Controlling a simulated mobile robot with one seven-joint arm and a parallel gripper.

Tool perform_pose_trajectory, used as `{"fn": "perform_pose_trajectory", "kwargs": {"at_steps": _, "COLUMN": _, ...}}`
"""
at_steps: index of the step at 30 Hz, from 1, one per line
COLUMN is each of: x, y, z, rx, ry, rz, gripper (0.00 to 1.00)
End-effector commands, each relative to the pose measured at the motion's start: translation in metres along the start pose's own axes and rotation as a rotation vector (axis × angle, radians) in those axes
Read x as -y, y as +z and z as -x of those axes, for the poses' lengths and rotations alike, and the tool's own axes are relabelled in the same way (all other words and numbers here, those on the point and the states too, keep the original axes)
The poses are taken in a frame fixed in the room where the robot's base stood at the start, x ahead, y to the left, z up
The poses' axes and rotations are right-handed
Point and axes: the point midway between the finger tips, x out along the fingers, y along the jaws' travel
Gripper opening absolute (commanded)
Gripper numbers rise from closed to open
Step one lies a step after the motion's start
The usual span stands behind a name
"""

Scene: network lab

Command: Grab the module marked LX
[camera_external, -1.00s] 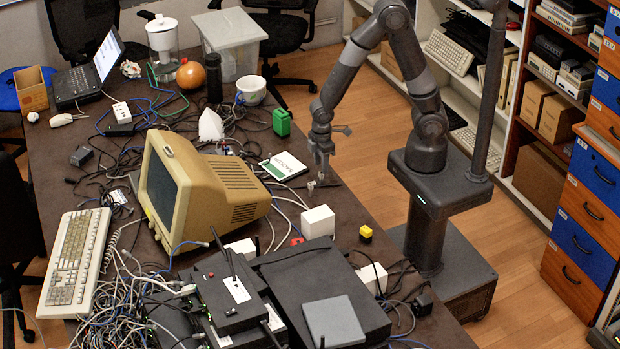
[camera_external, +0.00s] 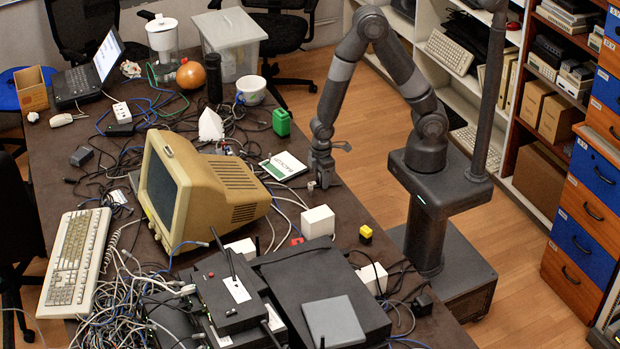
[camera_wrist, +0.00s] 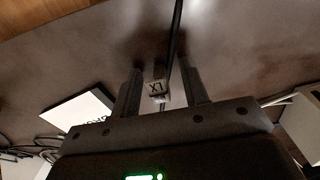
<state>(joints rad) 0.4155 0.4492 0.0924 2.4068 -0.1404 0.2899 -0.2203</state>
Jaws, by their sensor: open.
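The module marked LX (camera_wrist: 157,88) is a small block with a pale face and dark letters, which appear turned upside down in the wrist view. It sits between the two fingers of my gripper (camera_wrist: 161,72), nearer the left finger, with gaps visible on both sides. My gripper is open and low over the table's right edge in the external view (camera_external: 322,184). There the module is small and mostly hidden by the fingers.
A dark cable (camera_wrist: 176,35) runs between the fingers beside the module. A white-and-green book or box (camera_external: 283,166) lies left of my gripper. A white box (camera_external: 318,221) stands in front, with a yellow block (camera_external: 366,231) and a red piece (camera_external: 297,241) nearby.

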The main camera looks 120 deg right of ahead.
Motion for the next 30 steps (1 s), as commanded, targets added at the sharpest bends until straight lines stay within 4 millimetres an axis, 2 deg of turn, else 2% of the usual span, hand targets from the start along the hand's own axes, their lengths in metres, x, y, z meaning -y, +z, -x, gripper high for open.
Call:
{"fn": "perform_pose_trajectory", "kwargs": {"at_steps": 2, "x": 0.0, "y": 0.0, "z": 0.0001, "rx": 0.0, "ry": 0.0, "rz": 0.0, "gripper": 0.36}}
{"fn": "perform_pose_trajectory", "kwargs": {"at_steps": 15, "x": 0.0, "y": 0.0, "z": 0.0002, "rx": 0.0, "ry": 0.0, "rz": 0.0, "gripper": 0.0}}
{"fn": "perform_pose_trajectory", "kwargs": {"at_steps": 30, "x": -0.0003, "y": -0.0005, "z": 0.0063, "rx": -0.002, "ry": 0.001, "rz": 0.0, "gripper": 0.0}}
